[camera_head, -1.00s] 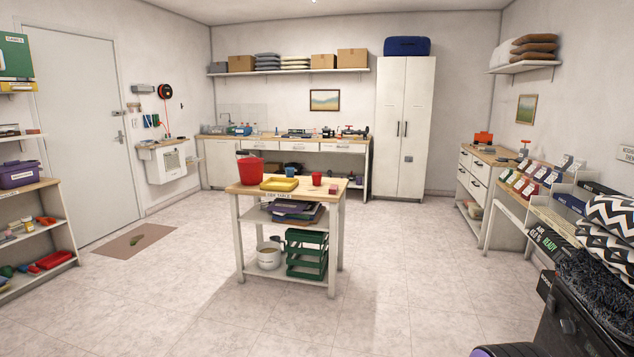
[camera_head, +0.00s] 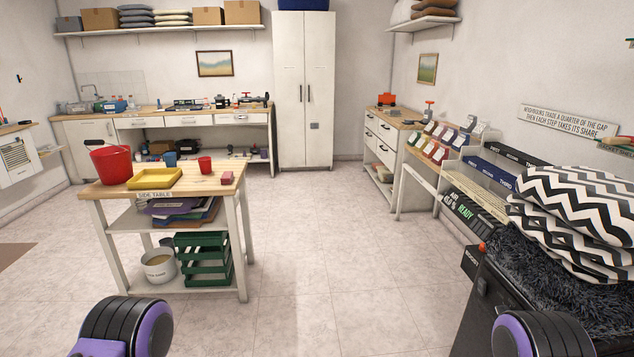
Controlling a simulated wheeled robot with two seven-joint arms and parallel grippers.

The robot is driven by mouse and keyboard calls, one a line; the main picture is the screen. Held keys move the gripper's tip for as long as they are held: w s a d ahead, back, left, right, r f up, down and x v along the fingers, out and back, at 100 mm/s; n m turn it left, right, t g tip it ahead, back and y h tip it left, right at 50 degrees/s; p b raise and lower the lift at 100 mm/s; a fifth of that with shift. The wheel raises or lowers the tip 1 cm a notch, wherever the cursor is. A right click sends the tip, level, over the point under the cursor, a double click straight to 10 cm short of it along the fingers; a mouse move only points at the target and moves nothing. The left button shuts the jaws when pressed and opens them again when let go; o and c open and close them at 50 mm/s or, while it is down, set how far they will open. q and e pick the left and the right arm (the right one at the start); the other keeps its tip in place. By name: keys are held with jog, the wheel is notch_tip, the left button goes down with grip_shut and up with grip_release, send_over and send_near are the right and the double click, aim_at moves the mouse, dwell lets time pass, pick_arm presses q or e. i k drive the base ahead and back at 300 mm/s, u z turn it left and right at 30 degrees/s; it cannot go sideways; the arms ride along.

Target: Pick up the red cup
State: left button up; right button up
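The red cup (camera_head: 205,165) stands upright on the wooden top of the side table (camera_head: 157,194), at left of centre in the head view. A larger red bucket (camera_head: 111,165) with a dark handle stands at the table's left end. A yellow tray (camera_head: 155,178) lies in front, between the bucket and the cup. A blue cup (camera_head: 170,159) stands just left of the red cup, and a small pinkish block (camera_head: 227,178) lies to its right. Neither gripper is in view; only purple and black parts of my arms show at the bottom edge.
Below the table top are a shelf of flat stacked items (camera_head: 182,211), a white bucket (camera_head: 159,266) and a green crate (camera_head: 203,260). Patterned cushions (camera_head: 580,205) sit on a dark unit at right. Open floor (camera_head: 330,250) lies right of the table.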

aim_at(205, 161)
jog(key=z, duration=0.1)
jog(key=i, duration=1.95)
jog(key=u, duration=1.1)
jog(key=i, duration=1.3)
jog(key=u, duration=0.85)
